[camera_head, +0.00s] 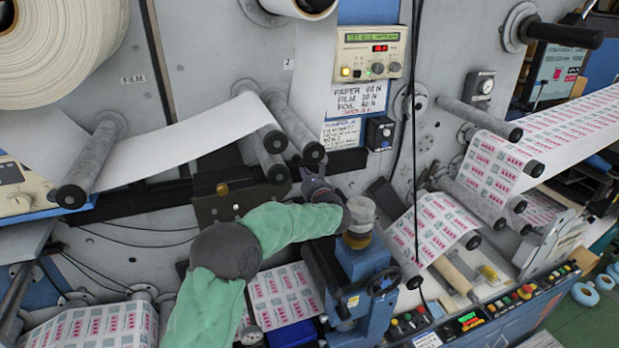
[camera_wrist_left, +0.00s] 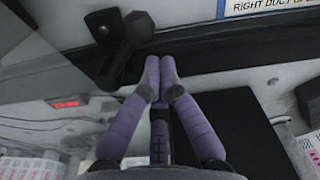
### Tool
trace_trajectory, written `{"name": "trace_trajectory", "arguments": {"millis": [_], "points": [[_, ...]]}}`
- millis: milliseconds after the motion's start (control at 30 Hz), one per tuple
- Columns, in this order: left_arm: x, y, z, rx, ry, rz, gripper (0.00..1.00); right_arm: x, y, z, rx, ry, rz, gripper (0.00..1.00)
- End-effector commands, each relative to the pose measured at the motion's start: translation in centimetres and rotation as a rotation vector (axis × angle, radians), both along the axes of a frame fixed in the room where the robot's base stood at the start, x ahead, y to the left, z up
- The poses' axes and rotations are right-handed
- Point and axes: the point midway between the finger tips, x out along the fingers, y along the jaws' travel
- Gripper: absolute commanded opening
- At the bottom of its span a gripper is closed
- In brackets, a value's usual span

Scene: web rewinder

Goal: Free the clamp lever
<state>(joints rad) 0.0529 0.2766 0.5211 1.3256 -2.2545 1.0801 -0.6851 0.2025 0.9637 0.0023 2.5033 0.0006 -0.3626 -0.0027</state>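My left gripper (camera_head: 313,182) reaches toward the machine face, just below the ends of the grey rollers. In the left wrist view its two purple fingers (camera_wrist_left: 160,66) are together at the tips, with nothing seen between them. The fingertips appear apart from the lever, to its right. My right gripper is not in view.
Grey rollers (camera_head: 290,122) carrying white web lie just above the gripper. A blue column with a black handwheel (camera_head: 384,282) stands below right. A dark box (camera_head: 228,203) is left of the gripper. A dark rail (camera_wrist_left: 200,50) runs behind the fingertips.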

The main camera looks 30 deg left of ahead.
Motion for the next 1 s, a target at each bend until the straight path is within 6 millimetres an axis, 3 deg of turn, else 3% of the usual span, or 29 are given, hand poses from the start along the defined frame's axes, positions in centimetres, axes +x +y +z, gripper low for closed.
{"name": "trace_trajectory", "arguments": {"millis": [200,567,1000], "points": [[0.8,0.9,0.0,0.0,0.0,0.0,0.0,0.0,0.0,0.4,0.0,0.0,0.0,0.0],[0.8,0.9,-0.1,-0.001,-0.001,0.0,0.0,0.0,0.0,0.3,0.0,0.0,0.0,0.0],[0.6,1.0,0.2,-0.04,-0.045,-0.001,0.0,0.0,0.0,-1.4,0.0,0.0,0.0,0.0]]}}
